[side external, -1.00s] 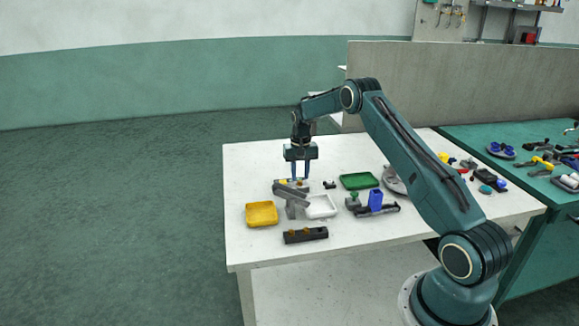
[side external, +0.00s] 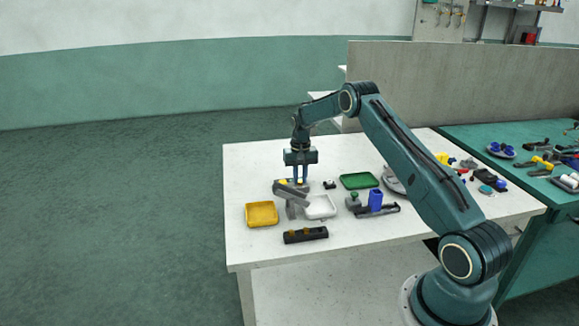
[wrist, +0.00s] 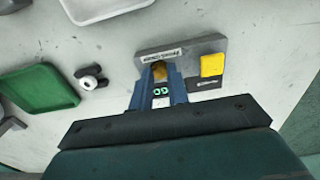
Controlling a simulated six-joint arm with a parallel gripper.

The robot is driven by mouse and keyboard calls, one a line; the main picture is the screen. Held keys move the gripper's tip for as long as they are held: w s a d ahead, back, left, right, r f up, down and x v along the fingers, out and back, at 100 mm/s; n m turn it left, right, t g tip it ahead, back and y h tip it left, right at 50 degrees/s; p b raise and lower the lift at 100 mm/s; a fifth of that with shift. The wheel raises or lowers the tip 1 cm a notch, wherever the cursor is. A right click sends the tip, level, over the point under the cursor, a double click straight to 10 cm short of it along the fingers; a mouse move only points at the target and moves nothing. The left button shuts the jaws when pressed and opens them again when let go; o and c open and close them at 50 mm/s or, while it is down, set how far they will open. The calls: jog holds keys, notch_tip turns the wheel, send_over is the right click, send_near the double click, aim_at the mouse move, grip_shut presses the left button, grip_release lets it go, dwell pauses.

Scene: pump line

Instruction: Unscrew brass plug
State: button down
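The brass plug (wrist: 160,70) shows in the wrist view at the near left part of a grey labelled block (wrist: 182,52). My gripper (wrist: 161,78) has its two blue fingers on either side of the plug. The plug fills most of the gap between the fingertips, and I cannot tell whether they press on it. In the side external view my gripper (side external: 299,181) points straight down at the back left of the white table, behind a grey angled fixture (side external: 292,195) that partly hides the block and fingertips. A yellow square part (wrist: 212,65) sits on the same block.
A yellow tray (side external: 262,214), a white tray (side external: 321,206) and a green tray (side external: 359,181) stand nearby. A black block with brass pieces (side external: 305,235) lies in front. A blue cup (side external: 375,200) stands to the right. The table's left front is clear.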

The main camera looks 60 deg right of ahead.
dwell(0.4)
jog(key=n, duration=0.5)
jog(key=shift+n, duration=1)
jog(key=n, duration=0.3)
jog(key=shift+n, duration=2)
